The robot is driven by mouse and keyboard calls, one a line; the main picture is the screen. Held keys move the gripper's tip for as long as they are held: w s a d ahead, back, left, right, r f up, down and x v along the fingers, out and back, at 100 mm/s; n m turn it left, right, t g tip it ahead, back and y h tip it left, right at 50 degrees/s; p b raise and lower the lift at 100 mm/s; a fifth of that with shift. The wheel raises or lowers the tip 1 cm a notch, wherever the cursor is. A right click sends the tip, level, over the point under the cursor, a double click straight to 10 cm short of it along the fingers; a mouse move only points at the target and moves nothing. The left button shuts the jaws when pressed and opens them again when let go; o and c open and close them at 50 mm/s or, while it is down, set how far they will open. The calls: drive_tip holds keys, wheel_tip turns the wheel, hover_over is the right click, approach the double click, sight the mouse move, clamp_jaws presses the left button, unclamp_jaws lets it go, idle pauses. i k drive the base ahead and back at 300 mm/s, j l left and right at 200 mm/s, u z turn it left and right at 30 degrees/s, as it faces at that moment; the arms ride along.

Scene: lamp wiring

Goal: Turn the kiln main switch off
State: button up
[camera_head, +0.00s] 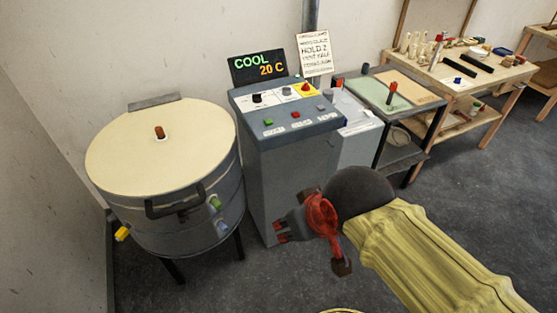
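The grey control cabinet (292,165) stands right of the round kiln (160,150). On its sloped top, a red rotary switch (306,87) sits on a yellow plate; it looks like the main switch, but its label and exact setting are too small to read. Left of it are a grey knob (287,91) and a black knob (257,98). A display (258,67) behind the panel reads COOL 20 C. My gripper (279,231) is low in front of the cabinet, well below the panel. Its red-tipped fingers look apart, with nothing between them.
Green (268,122), red (296,115) and grey buttons line the panel's front. A notice (314,52) stands behind it beside a post. A small table (403,92) and a workbench (465,75) with tools stand to the right. The floor (455,160) at right is clear.

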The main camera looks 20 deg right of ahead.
sight(305, 88)
drive_tip(key=i+l, duration=0.4)
drive_tip(key=i, duration=0.15)
drive_tip(key=i+l, duration=0.4)
drive_tip(key=i, duration=0.2)
drive_tip(key=i+l+u, duration=0.1)
drive_tip(key=i+l, duration=0.3)
drive_tip(key=i, duration=0.15)
